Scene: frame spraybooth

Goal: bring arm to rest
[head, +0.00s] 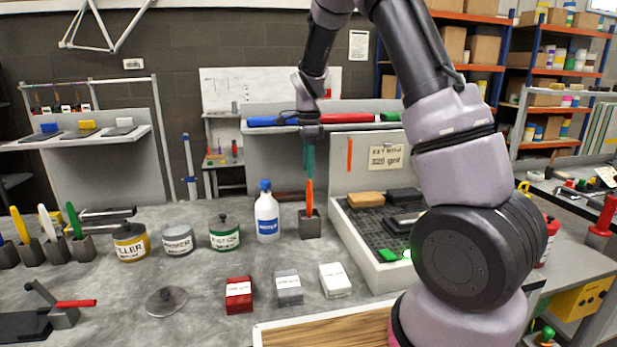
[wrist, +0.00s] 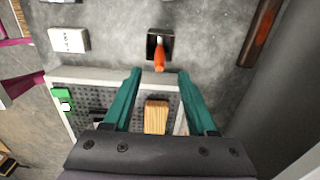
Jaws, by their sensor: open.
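My gripper (head: 309,172) hangs from my arm over the back of the bench, its teal fingers pointing down. In the wrist view my gripper (wrist: 160,74) has its fingers apart, with nothing held between them. An orange-handled tool (head: 309,197) stands upright in a dark square holder (head: 310,228), just below the fingertips in the head view. The tool (wrist: 159,58) and its holder (wrist: 152,46) also show in the wrist view, just beyond the fingertips. The lower part of the tool is hidden in the holder.
A white bottle (head: 267,215) stands left of the holder. A grey perforated tray (head: 343,235) with blocks lies to its right. Several cans and small boxes, including a red one (head: 239,295), stand on the bench (head: 205,275). A shelf (head: 260,128) with coloured rolls is behind my gripper.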

